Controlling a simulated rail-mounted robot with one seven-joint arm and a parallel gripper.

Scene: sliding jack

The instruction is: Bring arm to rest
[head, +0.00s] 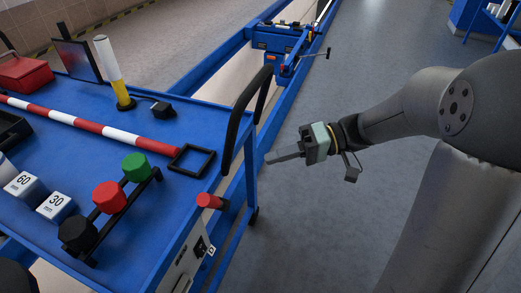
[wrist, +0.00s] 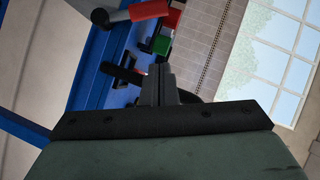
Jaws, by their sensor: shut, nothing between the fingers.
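My gripper (head: 287,155) is shut and empty. In the head view it points left toward the blue cart (head: 113,98), just right of the cart's black handle (head: 240,110). The fingers appear apart from the cart, over the grey floor. In the wrist view the closed fingers of my gripper (wrist: 158,84) show in the middle, with the cart and its coloured parts beyond them.
The cart carries black, red and green knobs (head: 108,196), blocks marked 60 and 30, a red-white bar (head: 95,125), and a yellow-white cylinder (head: 113,75). A blue rail (head: 290,100) with a sliding jack (head: 280,42) runs behind. Floor (head: 340,215) below my arm is clear.

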